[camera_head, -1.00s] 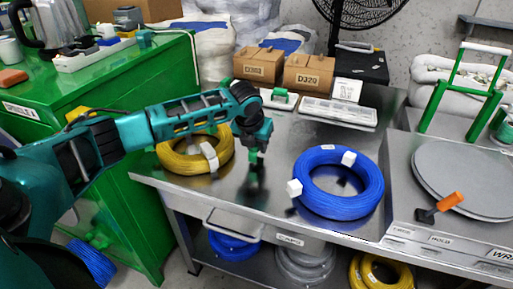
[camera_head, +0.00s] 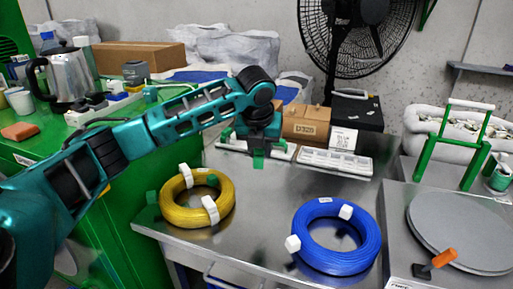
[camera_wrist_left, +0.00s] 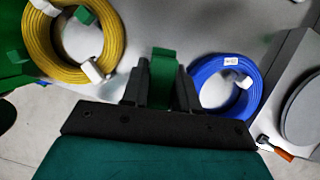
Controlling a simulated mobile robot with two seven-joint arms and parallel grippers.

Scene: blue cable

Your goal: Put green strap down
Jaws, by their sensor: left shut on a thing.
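My left gripper (camera_head: 258,150) is in front of the small white tray at the back of the steel table, and its exact height above the table is unclear. It is shut on a green strap (camera_head: 258,161), which also shows between the fingers in the left wrist view (camera_wrist_left: 163,78). The yellow cable coil (camera_head: 172,214) lies left of the gripper with white straps and green pieces on it. The blue cable coil (camera_head: 335,262) lies to the right and nearer, with white straps on it. My right gripper is not in view.
A white tray (camera_head: 228,143) is partly hidden behind my gripper. A compartmented tray (camera_head: 336,162) and cardboard boxes (camera_head: 306,123) stand at the back. A round grey plate (camera_head: 465,230) and an orange-handled tool (camera_head: 440,261) are at right. The table (camera_head: 268,207) between the coils is bare.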

